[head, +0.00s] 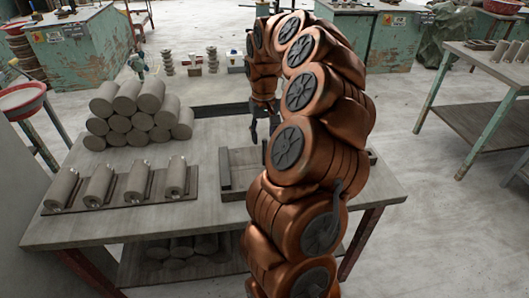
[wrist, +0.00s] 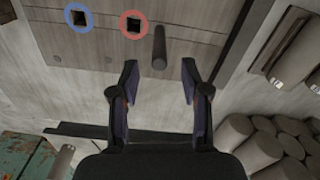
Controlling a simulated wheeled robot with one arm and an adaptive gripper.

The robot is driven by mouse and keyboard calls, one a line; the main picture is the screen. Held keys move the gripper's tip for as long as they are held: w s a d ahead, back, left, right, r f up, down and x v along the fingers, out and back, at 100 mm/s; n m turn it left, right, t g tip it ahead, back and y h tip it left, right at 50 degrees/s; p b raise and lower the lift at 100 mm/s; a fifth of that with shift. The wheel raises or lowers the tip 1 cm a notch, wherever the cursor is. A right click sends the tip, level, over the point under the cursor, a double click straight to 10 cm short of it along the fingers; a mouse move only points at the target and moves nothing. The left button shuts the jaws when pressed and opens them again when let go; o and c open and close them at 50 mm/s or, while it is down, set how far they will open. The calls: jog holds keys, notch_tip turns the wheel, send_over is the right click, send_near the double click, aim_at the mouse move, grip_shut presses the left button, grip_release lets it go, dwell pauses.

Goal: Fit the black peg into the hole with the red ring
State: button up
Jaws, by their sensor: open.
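In the wrist view the black peg (wrist: 159,45) shows as a dark grey cylinder on a grey board (wrist: 215,25). It seems to stand upright, its near end toward the camera. The hole with the red ring (wrist: 133,24) is a dark square opening just left of the peg; the peg is outside it. My gripper (wrist: 160,70) is open and empty, its fingertips apart on either side of the line to the peg's near end. In the head view my gripper (head: 262,122) is partly hidden behind my arm, and the peg and ring cannot be made out.
A second hole with a blue ring (wrist: 78,16) lies left of the red one. In the head view a stack of clay cylinders (head: 140,110) and a row of cylinders on a rack (head: 120,203) occupy the table's left. The table's front strip (head: 110,233) is clear.

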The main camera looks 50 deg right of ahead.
aim_at(265, 149)
jog(key=shift+s+a+f+p, duration=0.1)
jog(key=shift+s+f+p, duration=0.1)
jog(key=shift+f, duration=0.25)
jog(key=shift+s+f+p, duration=0.1)
jog(key=shift+f+p, duration=0.05)
jog(key=shift+f, duration=0.3)
jog(key=shift+f+p, duration=0.45)
jog(key=shift+f, duration=1.4)
jog(key=shift+c, duration=0.4)
grip_shut()
